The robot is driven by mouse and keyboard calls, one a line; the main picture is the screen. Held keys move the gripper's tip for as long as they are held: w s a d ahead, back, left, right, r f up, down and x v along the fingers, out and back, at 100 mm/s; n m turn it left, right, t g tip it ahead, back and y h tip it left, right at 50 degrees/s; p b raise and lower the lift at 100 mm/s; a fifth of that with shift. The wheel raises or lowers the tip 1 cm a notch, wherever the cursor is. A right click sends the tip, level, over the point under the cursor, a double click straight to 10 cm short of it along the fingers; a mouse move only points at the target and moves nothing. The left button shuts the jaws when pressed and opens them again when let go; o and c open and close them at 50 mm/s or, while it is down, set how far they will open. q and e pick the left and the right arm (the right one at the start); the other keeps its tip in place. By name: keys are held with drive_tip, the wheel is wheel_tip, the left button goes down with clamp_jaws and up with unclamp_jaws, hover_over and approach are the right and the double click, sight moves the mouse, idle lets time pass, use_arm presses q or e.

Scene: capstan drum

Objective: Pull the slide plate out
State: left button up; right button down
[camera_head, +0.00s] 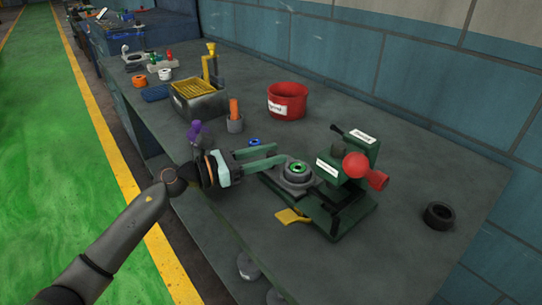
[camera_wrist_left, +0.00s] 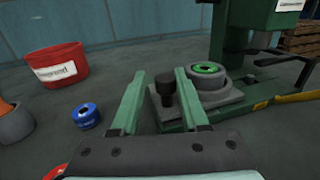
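The slide plate (camera_head: 298,187) is a flat grey plate at the front of a green press (camera_head: 345,195). It carries a round grey holder with a green ring (camera_head: 297,169). In the left wrist view the plate (camera_wrist_left: 222,107) has a black knob (camera_wrist_left: 165,91) at its near end. My left gripper (camera_head: 280,154) is open, its green fingers reaching toward the plate from the left. In the wrist view the knob appears between the fingers (camera_wrist_left: 160,74), with a gap on each side. In the head view the knob is hidden. My right gripper is not in view.
A red bin (camera_head: 288,103) stands behind, with a blue ring (camera_head: 254,142) and a grey cup (camera_head: 235,124) nearer my gripper. A yellow handle (camera_head: 291,216) sticks out at the press base. A black ring (camera_head: 438,215) lies far right. The front table is clear.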

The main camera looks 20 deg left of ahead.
use_arm(q)
drive_tip(key=shift+s, duration=0.1)
drive_tip(key=shift+s+a+f, duration=0.1)
drive_tip(key=shift+s+a, duration=0.15)
drive_tip(key=shift+a, duration=0.1)
drive_tip(key=b+v, duration=0.1)
drive_tip(key=v, duration=0.9)
drive_tip(key=shift+s+a+b, duration=0.1)
drive_tip(key=shift+a+b, duration=0.05)
drive_tip(key=shift+b, duration=0.2)
drive_tip(key=shift+s+a, duration=0.4)
drive_tip(key=shift+a, duration=0.05)
